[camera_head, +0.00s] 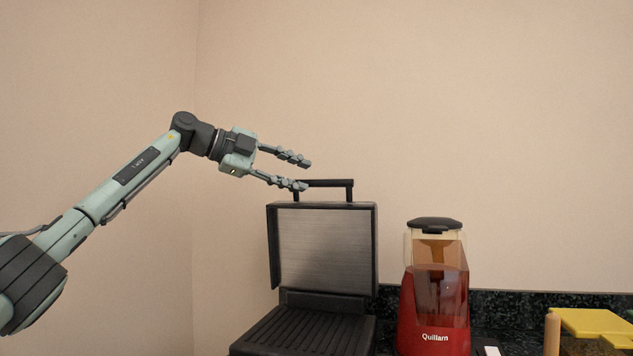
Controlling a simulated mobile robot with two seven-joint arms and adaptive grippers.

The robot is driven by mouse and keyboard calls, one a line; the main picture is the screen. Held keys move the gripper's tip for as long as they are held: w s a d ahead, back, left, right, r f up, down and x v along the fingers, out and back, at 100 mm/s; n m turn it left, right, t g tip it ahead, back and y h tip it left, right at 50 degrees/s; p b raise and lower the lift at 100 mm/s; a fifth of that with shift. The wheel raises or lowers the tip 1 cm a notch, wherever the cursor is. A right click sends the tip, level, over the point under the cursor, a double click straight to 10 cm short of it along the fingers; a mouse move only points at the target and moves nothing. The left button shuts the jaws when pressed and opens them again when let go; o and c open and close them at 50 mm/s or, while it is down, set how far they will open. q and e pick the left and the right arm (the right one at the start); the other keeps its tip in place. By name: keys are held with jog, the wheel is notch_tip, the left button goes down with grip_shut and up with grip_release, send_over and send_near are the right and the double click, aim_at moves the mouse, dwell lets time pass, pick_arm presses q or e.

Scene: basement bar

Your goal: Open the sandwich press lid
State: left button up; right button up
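The sandwich press stands on the dark counter in the head view with its lid (325,246) raised nearly upright, showing the grey inner plate. The ribbed lower plate (310,330) is exposed below it. A black bar handle (330,183) sits on the lid's top edge. My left gripper (307,174) is open, its two fingers spread and pointing right. The lower finger overlaps the left end of the handle in the picture; I cannot tell whether they touch. Nothing is between the fingers. My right gripper is not in view.
A red blender-like appliance (436,290) with a clear jug and black lid stands right of the press. A yellow board-like object (592,322) and a wooden cylinder (552,334) are at the far right. The wall is behind; the air above the counter is clear.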

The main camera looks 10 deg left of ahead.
pick_arm(q)
jog(key=v, duration=0.4)
jog(key=shift+s+a+r, duration=0.15)
jog(key=shift+s+a, duration=0.1)
jog(key=shift+a, duration=0.05)
